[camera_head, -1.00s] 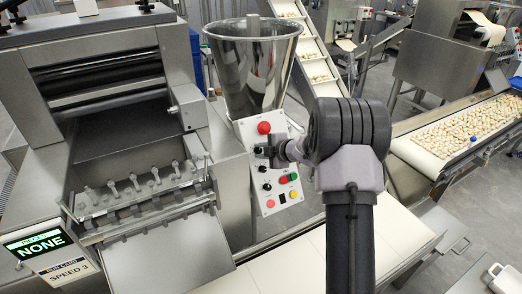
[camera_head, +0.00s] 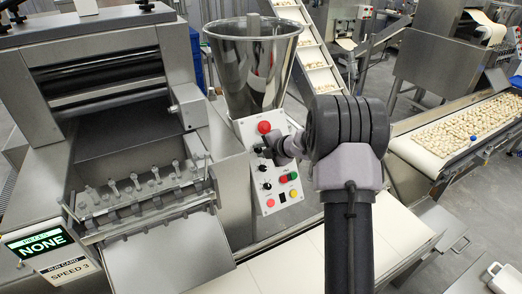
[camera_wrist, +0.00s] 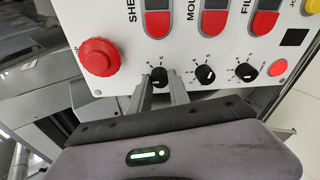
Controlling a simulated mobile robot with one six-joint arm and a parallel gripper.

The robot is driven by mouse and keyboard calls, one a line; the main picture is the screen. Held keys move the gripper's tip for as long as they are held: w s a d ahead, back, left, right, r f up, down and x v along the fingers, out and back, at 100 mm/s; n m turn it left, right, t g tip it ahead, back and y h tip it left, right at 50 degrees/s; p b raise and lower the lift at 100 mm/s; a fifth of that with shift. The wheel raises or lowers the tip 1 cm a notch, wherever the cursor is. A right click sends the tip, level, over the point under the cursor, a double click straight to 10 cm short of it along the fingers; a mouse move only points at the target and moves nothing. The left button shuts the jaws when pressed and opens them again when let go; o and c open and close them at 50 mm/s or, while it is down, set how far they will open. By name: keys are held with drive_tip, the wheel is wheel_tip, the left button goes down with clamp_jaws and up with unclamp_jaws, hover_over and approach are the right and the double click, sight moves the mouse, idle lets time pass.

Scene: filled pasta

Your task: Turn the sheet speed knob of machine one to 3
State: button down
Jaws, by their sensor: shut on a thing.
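The white control panel (camera_head: 281,170) stands below the steel hopper in the head view. In the wrist view, the knob under the cut-off label "SHE" (camera_wrist: 158,76) is black with a dial around it, and its pointer setting is too small to read. My gripper (camera_wrist: 160,86) is shut on this knob, one finger on each side. In the head view my gripper (camera_head: 268,151) reaches the panel from the right and hides part of its upper row. A run card (camera_head: 69,273) reads "SPEED 3".
Two similar black knobs (camera_wrist: 205,75) (camera_wrist: 246,72) sit to the right in the wrist view. A red mushroom button (camera_wrist: 98,57) is on the left, red switches (camera_wrist: 157,23) above. The steel hopper (camera_head: 252,65) rises behind the panel. A display (camera_head: 40,243) reads "NONE".

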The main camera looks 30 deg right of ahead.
drive_tip(key=shift+f, duration=0.1)
drive_tip(key=c, duration=1.2)
unclamp_jaws()
drive_tip(key=shift+c, duration=0.2)
drive_tip(key=p+v, duration=0.3)
drive_tip(key=v, duration=1.4)
drive_tip(key=shift+r, duration=0.25)
drive_tip(key=shift+s+d, duration=0.1)
drive_tip(key=shift+s, duration=0.05)
